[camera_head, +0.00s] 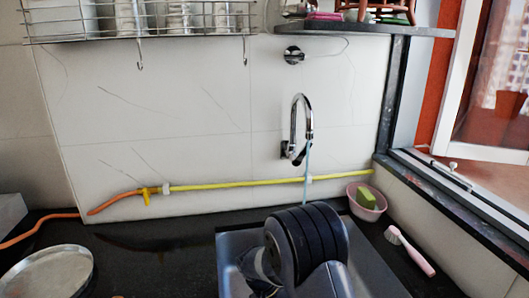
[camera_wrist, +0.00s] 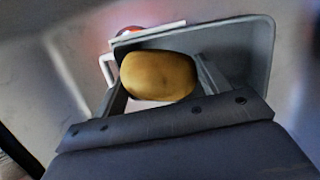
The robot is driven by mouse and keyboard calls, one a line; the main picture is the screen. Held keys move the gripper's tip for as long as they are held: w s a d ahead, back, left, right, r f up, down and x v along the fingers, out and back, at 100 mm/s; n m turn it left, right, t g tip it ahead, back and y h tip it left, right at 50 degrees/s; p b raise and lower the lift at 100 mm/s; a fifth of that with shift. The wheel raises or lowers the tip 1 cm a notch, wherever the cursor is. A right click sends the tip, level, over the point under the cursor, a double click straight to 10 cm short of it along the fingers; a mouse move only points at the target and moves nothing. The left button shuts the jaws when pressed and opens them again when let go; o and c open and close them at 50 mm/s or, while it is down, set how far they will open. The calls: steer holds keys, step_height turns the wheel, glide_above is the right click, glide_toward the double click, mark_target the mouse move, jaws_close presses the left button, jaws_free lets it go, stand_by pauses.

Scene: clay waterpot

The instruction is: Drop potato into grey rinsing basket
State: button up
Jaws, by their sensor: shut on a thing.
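In the wrist view the yellow-brown potato (camera_wrist: 158,76) sits between the fingers of my gripper (camera_wrist: 156,85), which is shut on it. A grey tray-like shape with a rounded rim (camera_wrist: 262,40) lies behind and to the right of the potato. It may be the grey rinsing basket, but I cannot tell for sure, nor how far below the potato it is. In the head view my dark arm links cover the middle of the sink (camera_head: 232,245), and the potato and fingertips are hidden there.
A chrome tap (camera_head: 299,120) stands above the sink. A pink bowl with a green sponge (camera_head: 367,203) and a pink-handled brush (camera_head: 410,250) lie to the right. A round metal plate (camera_head: 50,275) is at left. A yellow hose (camera_head: 220,186) runs along the wall.

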steer(key=o, duration=1.1)
steer(key=v, duration=1.1)
steer(key=shift+p, duration=0.4)
steer(key=shift+f, duration=0.1)
steer(key=b+x, duration=0.1)
steer(key=x, duration=0.9)
steer(key=shift+d+f, duration=0.15)
steer(key=shift+f, duration=0.05)
step_height(320, 180, up, 4)
steer(key=p, duration=0.2)
steer(key=shift+f+p, duration=0.2)
steer(key=shift+p, duration=0.2)
steer(key=shift+r+p, duration=0.5)
steer(key=shift+r, duration=0.4)
